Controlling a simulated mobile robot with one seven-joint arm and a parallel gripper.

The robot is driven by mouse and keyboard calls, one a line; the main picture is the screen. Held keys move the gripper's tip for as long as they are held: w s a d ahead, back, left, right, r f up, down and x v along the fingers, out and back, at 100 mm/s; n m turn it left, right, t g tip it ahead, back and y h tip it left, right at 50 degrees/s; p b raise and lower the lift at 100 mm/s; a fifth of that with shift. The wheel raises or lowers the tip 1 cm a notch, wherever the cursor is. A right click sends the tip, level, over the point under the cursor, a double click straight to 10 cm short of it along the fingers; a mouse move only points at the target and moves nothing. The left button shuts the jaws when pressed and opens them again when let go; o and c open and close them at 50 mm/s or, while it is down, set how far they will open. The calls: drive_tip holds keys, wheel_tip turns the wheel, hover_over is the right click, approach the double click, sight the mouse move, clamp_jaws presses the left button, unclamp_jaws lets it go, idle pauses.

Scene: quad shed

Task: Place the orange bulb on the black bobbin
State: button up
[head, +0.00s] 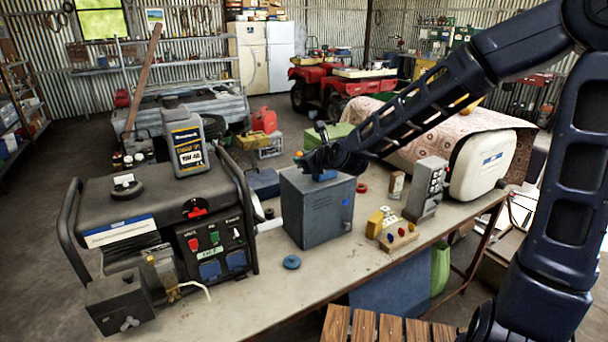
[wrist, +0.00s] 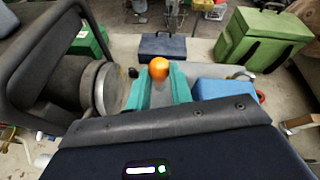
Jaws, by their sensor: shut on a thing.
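The orange bulb (wrist: 159,68) is held between the teal fingertips of my gripper (wrist: 160,80) in the wrist view. In the head view my gripper (head: 308,160) is above the grey-blue metal box on the bench, and only a small orange spot of the bulb (head: 299,154) shows. The fingers are mostly hidden there by the wrist. A low black round thing (head: 127,188) with a white piece on it lies on top of the generator, at the left; it may be the black bobbin, but I cannot be sure.
The generator (head: 165,235) carries a grey oil jug (head: 188,145). The metal box (head: 318,215) stands mid-bench. A blue disc (head: 291,262) lies in front of it and a red ring (head: 361,187) to its right. A yellow switch block (head: 392,232) is farther right. The front bench strip is mostly clear.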

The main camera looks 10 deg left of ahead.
drive_tip(key=shift+f, duration=2.75)
drive_tip(key=shift+f, duration=0.15)
drive_tip(key=o, duration=0.7)
drive_tip(key=shift+o, duration=0.2)
drive_tip(key=shift+s+d+r, duration=0.15)
drive_tip(key=shift+d+r, duration=0.2)
drive_tip(key=shift+v, duration=2.85)
drive_tip(key=shift+s+d, duration=0.1)
